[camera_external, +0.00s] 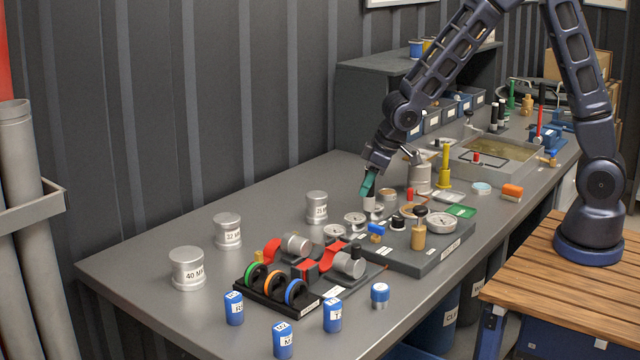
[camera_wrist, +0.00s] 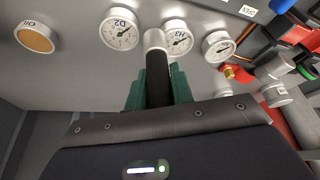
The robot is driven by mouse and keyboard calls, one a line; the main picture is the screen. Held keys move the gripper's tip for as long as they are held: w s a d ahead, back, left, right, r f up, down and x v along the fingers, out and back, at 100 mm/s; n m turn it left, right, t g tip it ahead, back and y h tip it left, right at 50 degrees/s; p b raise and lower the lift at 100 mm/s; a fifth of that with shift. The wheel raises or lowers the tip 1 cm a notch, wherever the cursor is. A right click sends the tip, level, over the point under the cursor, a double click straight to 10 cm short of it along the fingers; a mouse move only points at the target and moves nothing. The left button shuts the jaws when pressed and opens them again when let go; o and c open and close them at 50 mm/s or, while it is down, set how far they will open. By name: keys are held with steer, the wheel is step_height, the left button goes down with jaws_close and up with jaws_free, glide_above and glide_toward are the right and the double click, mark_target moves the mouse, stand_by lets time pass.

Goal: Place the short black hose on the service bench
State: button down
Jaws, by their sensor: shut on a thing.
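The short black hose (camera_wrist: 158,80) is between the green fingers of my gripper (camera_wrist: 156,88) in the wrist view; its silver-white end (camera_wrist: 154,40) points away from the wrist. In the external view my gripper (camera_external: 369,183) is above the middle of the grey bench (camera_external: 150,262), with the hose's pale end (camera_external: 369,202) below the fingers. The fingers are shut on the hose. The hose's other end is hidden by my gripper. I cannot tell whether the lower end touches anything.
Dial gauges (camera_external: 355,219) stand close by, beside a grey plate (camera_external: 410,258) with fittings. A black rack (camera_external: 280,301) with coloured rings and blue canisters (camera_external: 284,339) is at the front. Several weights (camera_external: 188,268) stand left. A shallow tray (camera_external: 500,155) lies behind right. The bench's left part is mostly clear.

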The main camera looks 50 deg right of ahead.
mark_target(367, 196)
steer(key=shift+f, duration=2.05)
steer(key=shift+f, duration=0.1)
steer(key=c, duration=1.2)
jaws_free()
steer(key=shift+d+r, duration=0.1)
steer(key=shift+r, duration=0.25)
steer(key=v, duration=1.1)
steer(key=shift+s+r, duration=0.2)
steer(key=shift+r, duration=0.1)
